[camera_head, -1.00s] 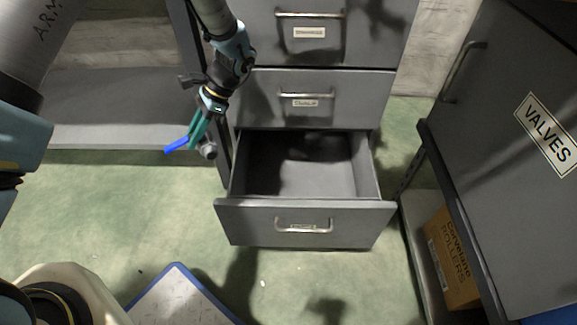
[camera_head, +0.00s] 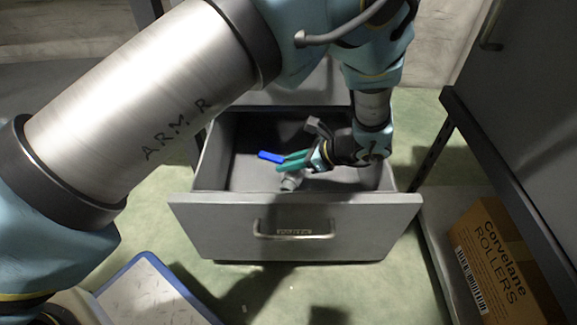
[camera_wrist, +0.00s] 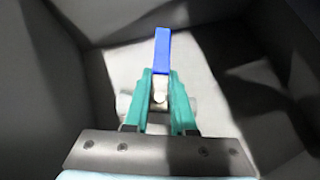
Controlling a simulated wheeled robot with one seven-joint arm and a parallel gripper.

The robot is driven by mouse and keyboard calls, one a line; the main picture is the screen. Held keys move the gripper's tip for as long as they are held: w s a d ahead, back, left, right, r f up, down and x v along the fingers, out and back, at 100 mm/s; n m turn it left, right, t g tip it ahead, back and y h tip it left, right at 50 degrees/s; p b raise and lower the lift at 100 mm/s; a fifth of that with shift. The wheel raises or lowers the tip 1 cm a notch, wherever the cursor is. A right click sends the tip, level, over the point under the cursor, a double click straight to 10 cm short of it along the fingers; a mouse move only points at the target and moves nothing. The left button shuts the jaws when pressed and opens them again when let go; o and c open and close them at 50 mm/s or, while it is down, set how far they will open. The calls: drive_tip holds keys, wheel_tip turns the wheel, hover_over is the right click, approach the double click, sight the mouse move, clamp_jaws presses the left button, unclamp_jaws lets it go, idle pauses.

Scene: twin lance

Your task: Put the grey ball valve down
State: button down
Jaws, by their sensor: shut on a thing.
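The grey ball valve (camera_head: 291,182) with its blue lever handle (camera_head: 270,156) is between the green fingers of my gripper (camera_head: 291,162). My gripper is shut on it, inside the open bottom drawer (camera_head: 190,208). In the wrist view the valve body (camera_wrist: 124,103) shows on both sides of the green fingers (camera_wrist: 160,92), and the blue handle (camera_wrist: 162,50) points away from me over the drawer floor (camera_wrist: 205,85). I cannot tell whether the valve touches the drawer floor.
The drawer walls enclose my gripper, and the drawer floor looks otherwise empty. A cardboard box (camera_head: 500,262) lies on a low shelf at the right. A blue-edged board (camera_head: 148,292) lies on the floor at the lower left.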

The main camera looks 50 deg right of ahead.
sight(288, 182)
drive_tip(key=shift+f+b, duration=3.2)
drive_tip(key=shift+f, duration=0.1)
drive_tip(key=shift+f, duration=0.55)
drive_tip(key=c, duration=0.7)
unclamp_jaws()
drive_tip(key=shift+o, duration=0.2)
wheel_tip(288, 182, up, 10)
drive_tip(key=p, duration=0.5)
